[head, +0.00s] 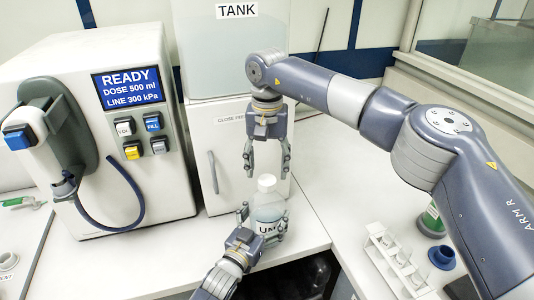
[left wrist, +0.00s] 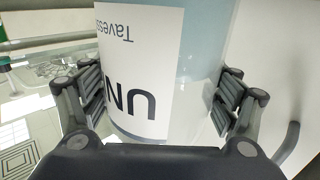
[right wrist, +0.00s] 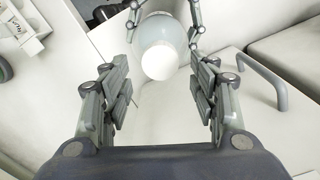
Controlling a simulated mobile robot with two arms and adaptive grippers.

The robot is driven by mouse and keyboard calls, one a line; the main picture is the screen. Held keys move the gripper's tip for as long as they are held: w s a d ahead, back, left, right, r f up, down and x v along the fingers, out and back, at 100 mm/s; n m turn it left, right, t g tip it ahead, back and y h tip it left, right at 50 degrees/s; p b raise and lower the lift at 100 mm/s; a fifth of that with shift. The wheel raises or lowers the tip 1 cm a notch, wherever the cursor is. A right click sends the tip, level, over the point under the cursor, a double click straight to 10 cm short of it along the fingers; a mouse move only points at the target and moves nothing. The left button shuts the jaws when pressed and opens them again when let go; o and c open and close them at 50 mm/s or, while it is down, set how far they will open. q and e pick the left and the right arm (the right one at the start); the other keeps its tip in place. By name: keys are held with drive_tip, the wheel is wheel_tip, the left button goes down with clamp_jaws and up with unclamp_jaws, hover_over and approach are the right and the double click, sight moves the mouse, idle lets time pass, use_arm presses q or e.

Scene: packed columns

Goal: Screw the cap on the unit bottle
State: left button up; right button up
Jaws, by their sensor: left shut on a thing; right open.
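The unit bottle (head: 269,212), clear with bluish liquid and a white label, stands upright near the counter's front edge. My left gripper (head: 262,224) is shut around its body; the left wrist view shows the label (left wrist: 140,60) between the fingers. A white cap (head: 266,183) sits on the bottle's top; whether it is tight cannot be told. My right gripper (head: 267,168) points down above the cap, open and empty. In the right wrist view the cap (right wrist: 159,61) lies beyond the fingertips, between the two fingers and apart from them.
A dosing machine (head: 180,145) with a READY screen stands at left, with a hose and nozzle. The tank cabinet (head: 233,135) with a handle is behind the bottle.

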sight(267, 180)
drive_tip(key=shift+f, duration=2.2)
